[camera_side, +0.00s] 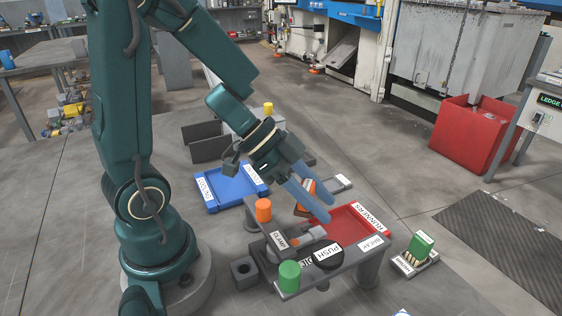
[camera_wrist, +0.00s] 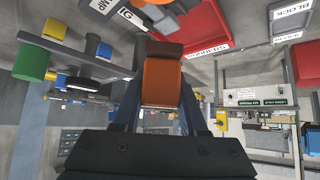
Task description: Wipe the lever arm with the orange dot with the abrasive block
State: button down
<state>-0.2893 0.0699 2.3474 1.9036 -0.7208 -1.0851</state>
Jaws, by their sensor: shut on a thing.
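My gripper (camera_side: 325,206) has its blue fingers shut on an orange and brown block (camera_side: 304,196), which I take to be the abrasive block. In the wrist view the block (camera_wrist: 162,82) sits between the two fingers. It is held above the bench fixture, beside the red tray. An orange round cap (camera_side: 263,210) stands on a grey part of the fixture, left of my fingers, apart from the block.
A green cap (camera_side: 289,274) and black push button (camera_side: 327,257) stand at the front of the fixture. The red runners tray (camera_side: 345,222) lies right of them. A blue tray (camera_side: 228,190) lies behind left. A green-topped brush (camera_side: 420,245) stands at right on a small pad.

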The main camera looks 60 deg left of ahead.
notch_tip(320, 180, up, 4)
jog(key=shift+f, duration=0.25)
jog(key=shift+d, duration=0.1)
dwell(0.4)
